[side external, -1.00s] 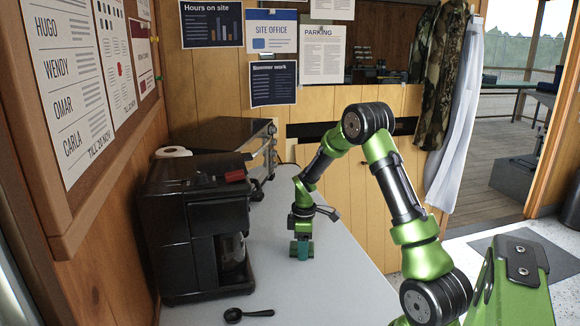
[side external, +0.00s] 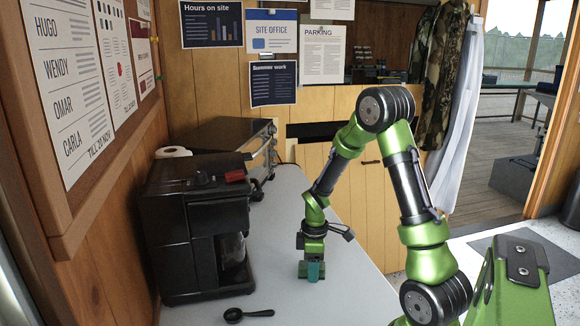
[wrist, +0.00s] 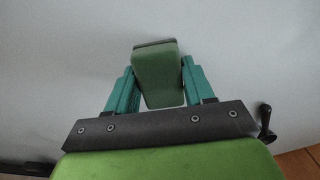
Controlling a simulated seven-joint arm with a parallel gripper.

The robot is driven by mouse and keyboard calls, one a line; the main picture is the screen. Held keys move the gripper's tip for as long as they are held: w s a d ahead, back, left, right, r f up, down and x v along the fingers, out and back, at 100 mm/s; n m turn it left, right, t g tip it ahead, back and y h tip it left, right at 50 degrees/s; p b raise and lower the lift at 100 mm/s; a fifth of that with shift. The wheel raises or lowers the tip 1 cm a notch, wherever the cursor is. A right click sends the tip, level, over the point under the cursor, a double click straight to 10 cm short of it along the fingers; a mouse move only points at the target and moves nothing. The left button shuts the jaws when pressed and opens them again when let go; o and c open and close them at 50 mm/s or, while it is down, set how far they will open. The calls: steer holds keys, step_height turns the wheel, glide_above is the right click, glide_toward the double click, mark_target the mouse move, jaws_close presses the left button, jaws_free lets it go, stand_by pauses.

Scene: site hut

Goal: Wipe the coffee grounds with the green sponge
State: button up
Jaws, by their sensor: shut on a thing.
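The green sponge (wrist: 158,78) is between the two teal fingers of my gripper (wrist: 156,90) in the wrist view. A dark strip runs along its far edge. My gripper is shut on it. In the side external view my gripper (side external: 312,270) points down at the grey worktop (side external: 345,295), right of the coffee machine. The sponge is mostly hidden by the fingers there. It is low over the worktop, and I cannot tell whether it touches. I cannot make out any coffee grounds in either view.
A black coffee machine (side external: 180,235) with a glass jug (side external: 232,252) stands at the left against the wall. A black spoon (side external: 250,314) lies in front of it. A toaster oven (side external: 232,138) and a paper roll (side external: 173,152) are behind. The worktop around my gripper is clear.

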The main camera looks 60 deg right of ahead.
steer(key=shift+s+a, duration=0.35)
steer(key=shift+a, duration=0.05)
steer(key=shift+r, duration=4.15)
